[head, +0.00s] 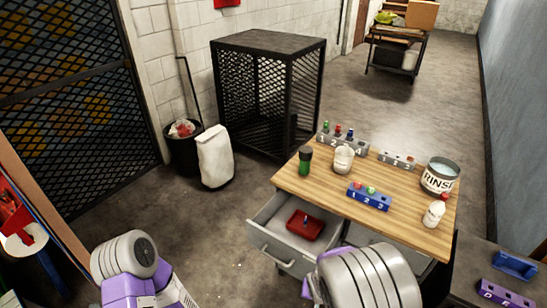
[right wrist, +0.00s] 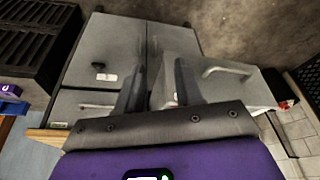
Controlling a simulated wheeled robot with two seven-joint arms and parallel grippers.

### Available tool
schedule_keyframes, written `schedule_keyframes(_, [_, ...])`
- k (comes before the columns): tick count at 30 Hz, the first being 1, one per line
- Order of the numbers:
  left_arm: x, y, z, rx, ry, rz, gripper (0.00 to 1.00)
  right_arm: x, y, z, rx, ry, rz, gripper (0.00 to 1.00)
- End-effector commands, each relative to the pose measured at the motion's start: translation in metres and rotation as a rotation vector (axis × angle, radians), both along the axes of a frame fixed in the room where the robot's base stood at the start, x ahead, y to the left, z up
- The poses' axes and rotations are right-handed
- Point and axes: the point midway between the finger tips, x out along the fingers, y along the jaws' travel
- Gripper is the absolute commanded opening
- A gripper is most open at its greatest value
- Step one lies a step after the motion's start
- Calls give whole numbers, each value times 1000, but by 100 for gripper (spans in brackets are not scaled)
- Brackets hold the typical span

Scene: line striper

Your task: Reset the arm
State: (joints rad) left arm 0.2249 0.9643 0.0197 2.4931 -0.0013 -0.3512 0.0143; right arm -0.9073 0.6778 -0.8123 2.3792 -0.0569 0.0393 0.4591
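My left arm (head: 130,258) comes in at the lower left of the head view, and its gripper is outside the frame. My right arm (head: 368,280) is at the bottom centre, in front of the bench, and hides part of the bench front. In the right wrist view my right gripper (right wrist: 160,78) shows two dark fingers standing apart with nothing between them. It faces the grey drawer and cabinet fronts (right wrist: 110,55).
The wooden bench (head: 405,222) holds a blue numbered block (head: 369,196), grey numbered racks, bottles and a RINSE can (head: 439,176). Its left drawer (head: 272,246) is open with a red tray (head: 305,224) inside. A black mesh cage (head: 262,95) stands behind.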

Motion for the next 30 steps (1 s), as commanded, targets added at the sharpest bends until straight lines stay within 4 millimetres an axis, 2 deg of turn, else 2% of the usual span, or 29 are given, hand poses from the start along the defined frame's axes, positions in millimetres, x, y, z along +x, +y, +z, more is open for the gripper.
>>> schedule_keyframes(11, [1, 0, 0, 1, -3, 0, 43, -31, -13, -62, 42, 124, 27, 36])
schedule_keyframes(16, [1, 0, 0, 1, -3, 1, 43, -61, -12, -102, 112, 204, 40, 36])
schedule_keyframes(21, [1, 0, 0, 1, -3, 1, 43, -93, 0, -134, 230, 266, 42, 36])
schedule_keyframes(25, [1, 0, 0, 1, -3, 1, 43, -111, 14, -148, 323, 285, 33, 36])
schedule_keyframes(30, [1, 0, 0, 1, -3, 1, 43, -120, 27, -153, 407, 281, 19, 36])
